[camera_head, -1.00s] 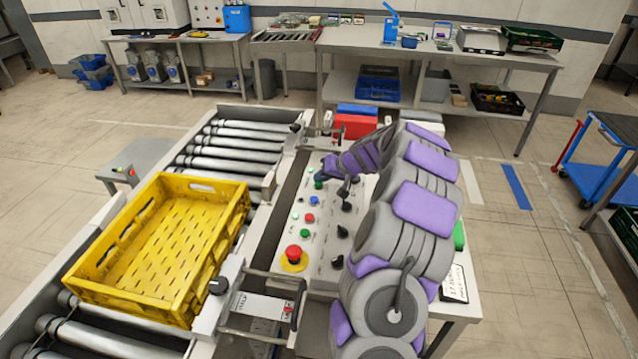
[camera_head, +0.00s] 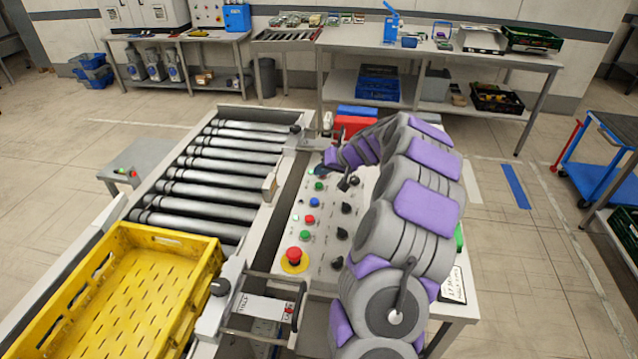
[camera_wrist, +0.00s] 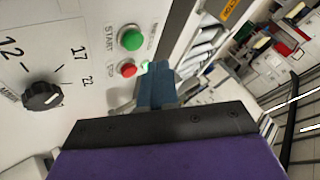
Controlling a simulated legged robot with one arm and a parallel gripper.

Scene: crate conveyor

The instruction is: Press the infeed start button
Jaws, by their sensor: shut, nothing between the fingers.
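The control panel (camera_head: 325,262) stands right of the roller conveyor in the head view. Its face carries a column of coloured buttons, including a green button (camera_head: 319,186) near the top end. In the wrist view a green button (camera_wrist: 131,38) has START printed beside it, with a red button (camera_wrist: 127,70) next to it. My gripper (camera_head: 321,171) is over the panel's far end; its shut fingers (camera_wrist: 158,72) show in the wrist view, empty. Their tips overlap the panel close to a small green glow (camera_wrist: 145,65). I cannot tell whether they touch anything; the infeed label is unreadable.
A yellow crate (camera_head: 205,280) is on the conveyor rollers (camera_head: 190,190) at lower left. A red emergency stop (camera_head: 294,255) and several black knobs (camera_head: 342,233) share the panel. A red box (camera_head: 352,125) lies beyond the panel.

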